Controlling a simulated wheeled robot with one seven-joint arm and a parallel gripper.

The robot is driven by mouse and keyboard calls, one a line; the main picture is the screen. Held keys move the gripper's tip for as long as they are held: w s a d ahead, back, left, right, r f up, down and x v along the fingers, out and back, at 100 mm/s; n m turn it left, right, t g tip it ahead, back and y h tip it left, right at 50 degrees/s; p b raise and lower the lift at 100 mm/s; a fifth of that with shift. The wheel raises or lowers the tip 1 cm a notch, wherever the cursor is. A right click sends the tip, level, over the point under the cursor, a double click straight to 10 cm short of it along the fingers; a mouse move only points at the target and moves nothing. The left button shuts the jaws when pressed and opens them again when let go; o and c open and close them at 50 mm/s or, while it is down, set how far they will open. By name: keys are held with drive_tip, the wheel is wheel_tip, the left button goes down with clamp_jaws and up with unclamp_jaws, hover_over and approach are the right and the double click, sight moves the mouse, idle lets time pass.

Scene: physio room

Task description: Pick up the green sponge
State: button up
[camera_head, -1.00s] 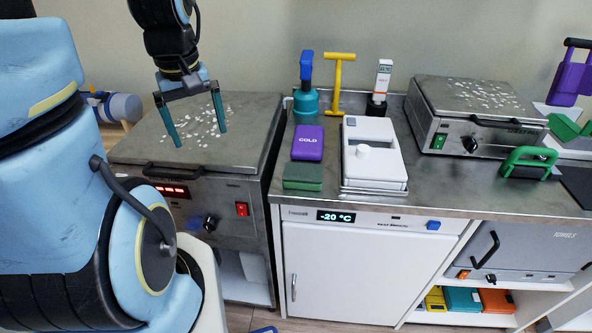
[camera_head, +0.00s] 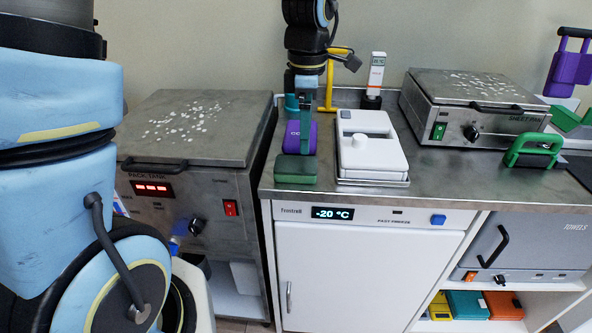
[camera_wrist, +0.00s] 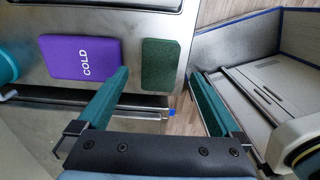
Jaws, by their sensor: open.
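The green sponge (camera_head: 295,169) is a dark green block lying flat at the front left of the steel counter, in front of the purple cold pack (camera_head: 293,137). In the wrist view the sponge (camera_wrist: 165,65) lies beyond my open, empty gripper (camera_wrist: 158,88), between the lines of its two teal fingers. The purple pack (camera_wrist: 80,57) is to its left there. In the head view my gripper (camera_head: 305,125) hangs over the purple pack, seen nearly edge-on, behind and above the sponge. It appears apart from the sponge.
A white lidded box (camera_head: 370,148) on a tray stands right of the sponge. A teal bottle, a yellow T-handle and a white meter (camera_head: 376,75) stand behind. The steel pack tank (camera_head: 190,125) is left across a gap. The counter's front edge (camera_head: 420,201) is close to the sponge.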

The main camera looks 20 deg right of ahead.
sight(302, 164)
wheel_tip(302, 164, down, 3)
drive_tip(key=f+p, duration=0.1)
drive_tip(key=f, duration=0.3)
drive_tip(key=shift+w+a+p, duration=0.1)
drive_tip(key=shift+a+p, duration=0.25)
drive_tip(key=shift+a, duration=0.05)
drive_tip(key=shift+f, duration=0.6)
drive_tip(key=shift+c, duration=0.4)
